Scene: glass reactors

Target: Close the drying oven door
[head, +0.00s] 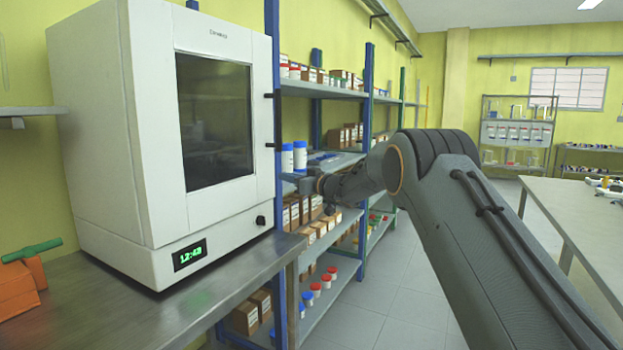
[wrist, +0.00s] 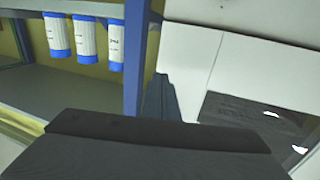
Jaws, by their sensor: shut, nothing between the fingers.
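The drying oven (head: 105,130) is a white cabinet on the steel bench at the left of the head view. Its door (head: 215,205) has a dark window (head: 214,120) and looks flush with the front; I see no clear gap. Black fittings show at the door's right edge. My gripper (head: 301,185) is just right of the oven's right edge, small and partly lost against the shelves. In the wrist view its dark fingers (wrist: 161,84) are together and empty, beside the white oven front (wrist: 238,70). I cannot tell whether they touch it.
A blue-post shelf rack (head: 369,95) with boxes and bottles stands close behind my gripper. White bottles with blue caps (wrist: 88,38) are near it in the wrist view. A steel table (head: 585,215) is at right; floor lies between.

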